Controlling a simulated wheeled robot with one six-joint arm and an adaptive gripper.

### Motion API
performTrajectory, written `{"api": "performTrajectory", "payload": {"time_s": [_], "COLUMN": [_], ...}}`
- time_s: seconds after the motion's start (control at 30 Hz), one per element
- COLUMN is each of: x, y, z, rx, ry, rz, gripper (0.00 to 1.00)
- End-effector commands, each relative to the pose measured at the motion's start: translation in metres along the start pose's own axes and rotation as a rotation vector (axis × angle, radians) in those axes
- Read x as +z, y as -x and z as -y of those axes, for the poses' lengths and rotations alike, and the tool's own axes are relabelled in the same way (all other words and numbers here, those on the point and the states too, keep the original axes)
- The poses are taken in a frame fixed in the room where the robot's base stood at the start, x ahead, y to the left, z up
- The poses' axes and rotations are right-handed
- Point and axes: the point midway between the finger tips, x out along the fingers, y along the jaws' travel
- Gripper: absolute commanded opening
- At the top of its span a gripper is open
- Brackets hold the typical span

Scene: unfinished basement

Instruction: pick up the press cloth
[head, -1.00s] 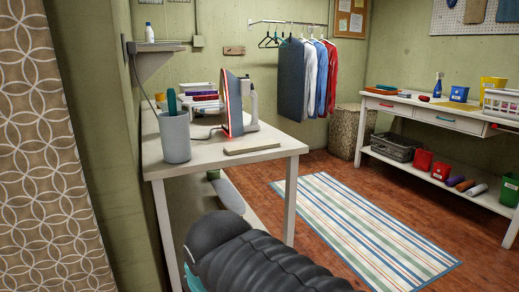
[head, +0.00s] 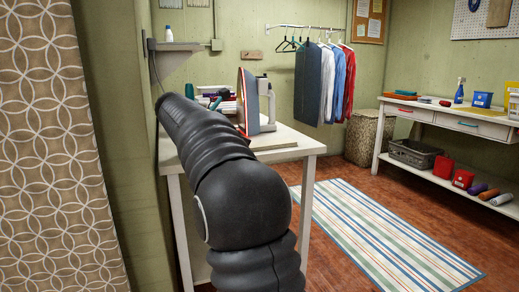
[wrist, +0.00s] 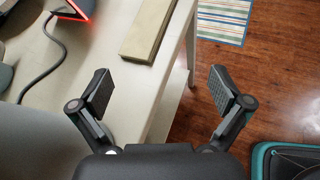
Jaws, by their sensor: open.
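A flat beige folded-looking piece (head: 275,143) lies on the white table (head: 307,146) near the iron. It shows in the wrist view as a long olive-beige slab (wrist: 148,30) close to the table's edge. It may be the press cloth; I cannot tell cloth from board. My gripper (wrist: 160,92) is open and empty, its fingers spread over the table's edge, with the slab ahead of them at the top of the wrist view. In the head view my arm hides the gripper and part of the tabletop.
An upright iron (head: 249,100) glows red along its edge, and its cord (wrist: 50,60) runs over the tabletop left of the slab. A wall shelf (head: 173,46) hangs above the table. A striped rug (head: 385,235) and open floor lie to the right.

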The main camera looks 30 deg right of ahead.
Motion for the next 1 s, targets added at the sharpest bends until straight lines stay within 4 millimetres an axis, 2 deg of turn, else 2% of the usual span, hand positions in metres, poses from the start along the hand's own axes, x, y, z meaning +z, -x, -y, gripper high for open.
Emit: {"api": "performTrajectory", "payload": {"time_s": [0.1, 0.27, 0.37, 0.7, 0.83, 1.0], "x": [0.006, 0.012, 0.013, 0.019, 0.021, 0.021], "y": [-0.016, -0.025, -0.036, -0.093, -0.106, -0.112], "z": [-0.017, -0.026, -0.026, -0.024, -0.023, -0.023], "rx": [-0.026, -0.045, -0.051, -0.049, -0.049, -0.047], "ry": [0.102, 0.169, 0.179, 0.178, 0.178, 0.178], "rz": [0.066, 0.107, 0.113, 0.112, 0.112, 0.112], "gripper": [1.0, 1.0, 1.0, 1.0, 1.0, 1.0]}}
